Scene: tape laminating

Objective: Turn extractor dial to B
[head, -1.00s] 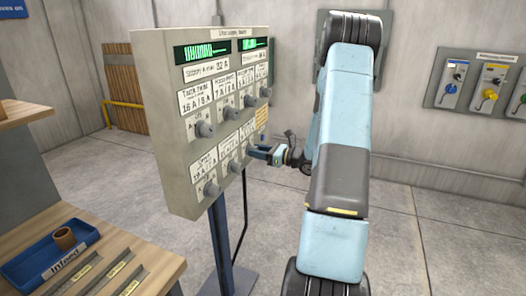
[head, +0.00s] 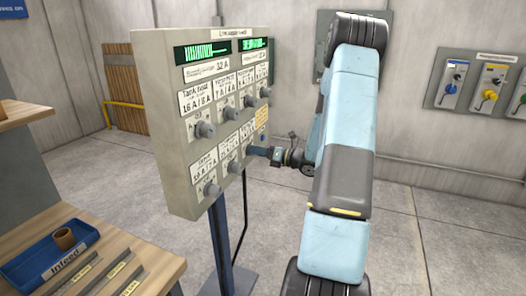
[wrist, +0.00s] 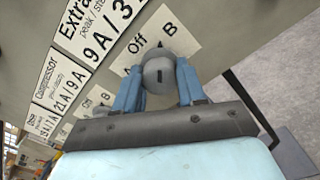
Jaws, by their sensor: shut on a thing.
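The grey extractor dial (wrist: 158,68) sits on the control panel (head: 150,120), below a label that begins "Extra" (wrist: 92,25). My gripper (head: 252,150) is at the right end of the panel's lower dial row. In the wrist view its two blue fingers (wrist: 159,80) are on either side of the dial, shut on it. A white plate (wrist: 183,40) behind the dial shows "Off" and "B". A dark mark shows on the dial's face, but I cannot tell which letter it points to. In the head view my gripper hides this dial.
Other dials, such as the lower-left one (head: 211,189), stick out close by on the panel. Two green displays (head: 203,53) are above. A workbench with a blue tray (head: 50,255) is at lower left. Wall switch boxes (head: 480,85) are at right. The floor right of the panel is clear.

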